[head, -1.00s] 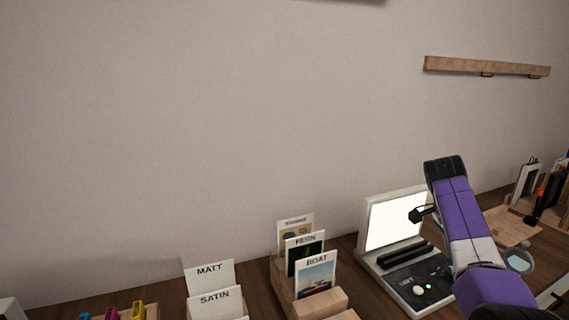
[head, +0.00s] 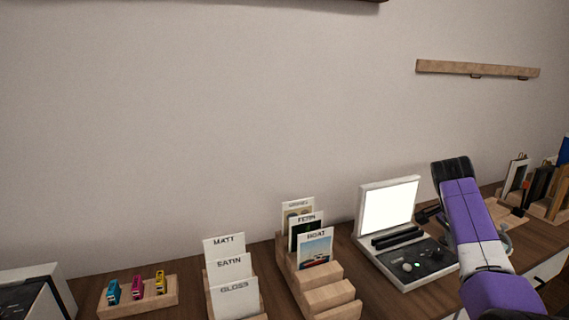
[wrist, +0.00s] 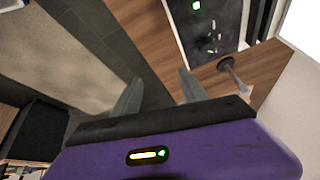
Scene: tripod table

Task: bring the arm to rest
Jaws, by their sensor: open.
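My purple arm rises at the right of the head view, in front of the white device with a lit screen (head: 389,207). My gripper is mostly hidden behind the arm there; a small dark part shows beside the screen. In the wrist view, the two grey fingers of my gripper (wrist: 160,92) are spread apart with nothing between them. They point over the wooden table edge (wrist: 165,45) and the floor beyond it. The device's dark control panel (wrist: 212,30) shows at the top of the wrist view.
Stepped wooden racks hold cards marked MATT, SATIN and GLOSS (head: 231,268) and picture cards such as BOAT (head: 315,248). A wooden block holds three coloured cartridges (head: 137,289). More holders (head: 540,185) stand at the far right. A wooden rail (head: 478,68) is on the wall.

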